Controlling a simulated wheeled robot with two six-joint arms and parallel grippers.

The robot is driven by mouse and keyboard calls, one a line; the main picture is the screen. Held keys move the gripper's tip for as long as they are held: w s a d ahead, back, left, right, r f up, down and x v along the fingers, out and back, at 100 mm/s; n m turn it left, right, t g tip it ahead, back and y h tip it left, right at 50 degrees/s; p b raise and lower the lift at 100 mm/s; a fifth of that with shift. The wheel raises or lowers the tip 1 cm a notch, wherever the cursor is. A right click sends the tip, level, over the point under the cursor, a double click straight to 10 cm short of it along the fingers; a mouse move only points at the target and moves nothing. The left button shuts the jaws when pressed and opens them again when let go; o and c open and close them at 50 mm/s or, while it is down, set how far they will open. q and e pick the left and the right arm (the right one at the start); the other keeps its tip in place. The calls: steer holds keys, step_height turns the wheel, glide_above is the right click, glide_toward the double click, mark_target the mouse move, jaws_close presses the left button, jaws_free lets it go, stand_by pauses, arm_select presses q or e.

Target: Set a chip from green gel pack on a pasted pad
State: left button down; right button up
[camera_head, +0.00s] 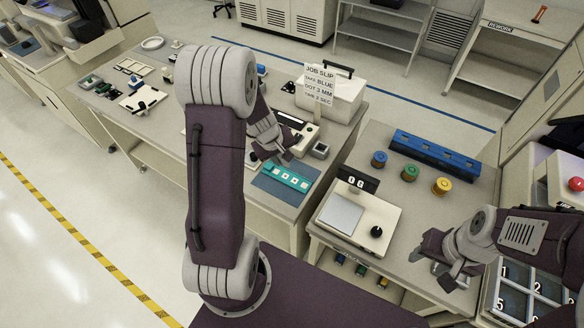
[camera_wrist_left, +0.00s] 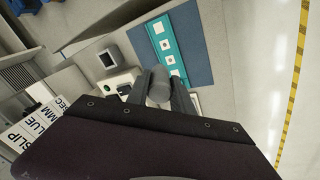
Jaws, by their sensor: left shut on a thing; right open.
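A teal strip (camera_head: 286,177) with several white pads lies on a blue mat (camera_head: 270,190). In the left wrist view the strip (camera_wrist_left: 176,79) shows small marks on its pads; I cannot tell paste from chips. My left gripper (camera_head: 279,152) is above the bench beside the strip. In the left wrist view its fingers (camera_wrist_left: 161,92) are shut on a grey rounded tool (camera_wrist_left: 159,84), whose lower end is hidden. My right gripper (camera_head: 440,272) is open and empty near the numbered tray. Small green boxes (camera_head: 90,80) stand at the far left; I cannot tell which is the green gel pack.
A job slip (camera_head: 320,84) stands behind the strip. On the right bench are a white device with a plate (camera_head: 343,213), blue, green and yellow spools (camera_head: 410,173), a blue rack (camera_head: 435,152) and a numbered tray (camera_head: 513,300). A gap separates the benches.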

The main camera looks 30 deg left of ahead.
arm_select(q)
steer(key=shift+w+a+n, duration=0.15)
steer(key=shift+a+n, duration=0.1)
steer(key=shift+n, duration=0.05)
steer(key=shift+a+f, duration=0.15)
steer(key=shift+a, duration=0.1)
steer(key=shift+a+f, duration=0.2)
steer(key=shift+f+b, duration=0.3)
steer(key=shift+b, duration=0.15)
step_height(320, 180, down, 5)
steer(key=b, duration=0.4)
steer(key=shift+d+b, duration=0.15)
steer(key=shift+b, duration=0.2)
steer(key=shift+f, duration=0.1)
arm_select(e)
steer(key=f, duration=0.5)
steer(key=shift+a+f, duration=0.2)
steer(key=shift+a, duration=0.15)
steer(key=shift+d, duration=0.1)
arm_select(q)
steer(key=shift+f+b, duration=0.5)
steer(key=shift+b, duration=0.2)
arm_select(e)
steer(key=shift+f, duration=0.7)
